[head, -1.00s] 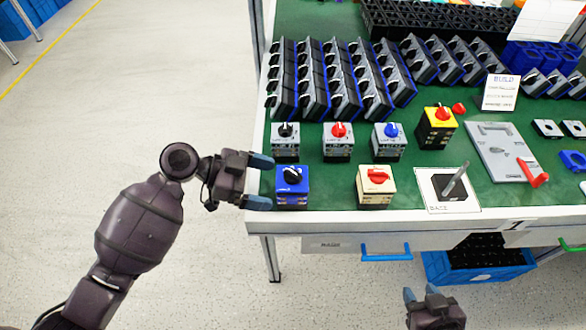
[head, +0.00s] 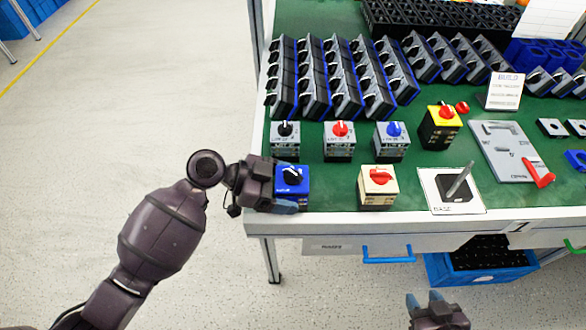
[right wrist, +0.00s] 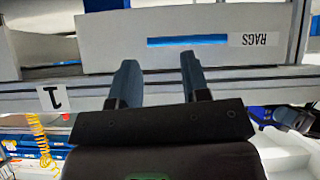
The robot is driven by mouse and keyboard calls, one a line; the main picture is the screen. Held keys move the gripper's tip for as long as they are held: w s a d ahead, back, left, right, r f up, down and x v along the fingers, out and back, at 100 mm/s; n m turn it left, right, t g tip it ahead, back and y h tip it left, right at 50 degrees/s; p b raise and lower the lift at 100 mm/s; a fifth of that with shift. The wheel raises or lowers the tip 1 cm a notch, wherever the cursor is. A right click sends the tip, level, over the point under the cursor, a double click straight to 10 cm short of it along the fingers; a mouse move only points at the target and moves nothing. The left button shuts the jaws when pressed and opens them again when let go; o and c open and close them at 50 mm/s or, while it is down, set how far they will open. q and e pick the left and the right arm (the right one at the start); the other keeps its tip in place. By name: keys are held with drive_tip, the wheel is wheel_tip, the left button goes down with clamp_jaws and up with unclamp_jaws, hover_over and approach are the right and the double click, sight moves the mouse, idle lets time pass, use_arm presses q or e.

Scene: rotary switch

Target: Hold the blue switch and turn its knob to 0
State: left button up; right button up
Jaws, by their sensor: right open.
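The blue switch (head: 292,186) with a black knob (head: 292,174) stands upright near the front left of the green table. My left gripper (head: 286,189) is at the switch, with one fingertip across the lower front of its body and the other finger behind or beside it. The gripper hides part of the left side, so I cannot tell whether the fingers touch it. My right gripper (head: 425,303) is low in front of the table, apart from any switch. Its two fingers also show in the right wrist view (right wrist: 160,80), open and empty, facing the drawer front.
Grey switches with black (head: 286,138), red (head: 340,138) and blue (head: 391,137) knobs stand behind. A cream switch with a red knob (head: 378,187) stands to the right. A rack of switches (head: 330,75) fills the back. The drawer with a blue handle (head: 387,254) is below the table edge.

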use_arm(q)
drive_tip(key=c, duration=0.6)
use_arm(e)
drive_tip(key=shift+s+a+f, duration=0.1)
drive_tip(key=shift+f, duration=0.05)
drive_tip(key=shift+c, duration=0.6)
drive_tip(key=w+a+r+n+t+y, duration=0.3)
drive_tip(key=w+a+r+n+y, duration=0.4)
drive_tip(key=a+r, duration=0.45)
drive_tip(key=w+a+r+n+t+y, duration=0.3)
drive_tip(key=w+a+r+n+y, duration=0.35)
drive_tip(key=r, duration=0.85)
drive_tip(key=s+a+r+n+g+y, duration=0.2)
drive_tip(key=a+r+n+g+y, duration=0.75)
drive_tip(key=a+n, duration=0.4)
drive_tip(key=s+a+n+g, duration=0.3)
drive_tip(key=n+g, duration=0.5)
drive_tip(key=g, duration=0.1)
drive_tip(key=n+t+h, duration=0.2)
drive_tip(key=n+h, duration=0.7)
drive_tip(key=h, duration=1.4)
approach(292, 171)
drive_tip(key=shift+a+f, duration=0.1)
drive_tip(key=shift+f, duration=3.95)
